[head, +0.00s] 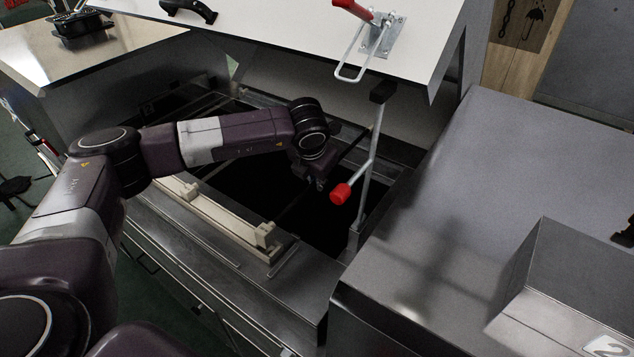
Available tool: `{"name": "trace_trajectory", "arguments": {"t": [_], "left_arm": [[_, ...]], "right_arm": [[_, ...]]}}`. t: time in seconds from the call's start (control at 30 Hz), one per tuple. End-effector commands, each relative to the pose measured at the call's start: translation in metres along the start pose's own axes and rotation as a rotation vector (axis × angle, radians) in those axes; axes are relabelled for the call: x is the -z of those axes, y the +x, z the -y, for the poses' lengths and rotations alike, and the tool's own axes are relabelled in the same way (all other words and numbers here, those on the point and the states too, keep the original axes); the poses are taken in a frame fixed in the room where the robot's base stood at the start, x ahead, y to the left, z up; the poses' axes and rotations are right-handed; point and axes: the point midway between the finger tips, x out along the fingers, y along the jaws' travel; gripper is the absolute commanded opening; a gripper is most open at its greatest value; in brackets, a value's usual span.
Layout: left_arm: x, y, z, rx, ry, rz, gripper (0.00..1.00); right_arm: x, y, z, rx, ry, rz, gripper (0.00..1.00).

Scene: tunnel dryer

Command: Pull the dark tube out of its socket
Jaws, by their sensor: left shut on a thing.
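My left arm reaches from the left into the open dryer bay. My left gripper (319,182) points down inside the dark opening, small and partly hidden by its own wrist. It is shut on what looks like the dark tube (292,207), a thin dark bar running slantwise through the bay at the gripper. The tube barely stands out from the black interior. Its socket and its ends cannot be made out. My right gripper is not in view.
A raised white lid (290,25) with a red-handled latch (353,9) hangs over the bay. A cream rail (215,215) lies in front. A grey metal housing (480,170) fills the right.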

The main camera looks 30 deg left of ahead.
Motion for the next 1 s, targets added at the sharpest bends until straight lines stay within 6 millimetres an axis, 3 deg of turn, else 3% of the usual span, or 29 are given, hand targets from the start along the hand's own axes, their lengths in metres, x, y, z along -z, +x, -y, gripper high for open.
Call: {"name": "trace_trajectory", "arguments": {"t": [0.37, 1.0], "left_arm": [[-0.002, -0.004, -0.001, 0.0, 0.0, 0.002, 0.0], [-0.017, -0.04, -0.009, 0.0, 0.001, 0.001, 0.0]], "right_arm": [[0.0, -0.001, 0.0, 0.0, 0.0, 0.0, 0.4], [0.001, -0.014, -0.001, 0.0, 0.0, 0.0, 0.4]]}}
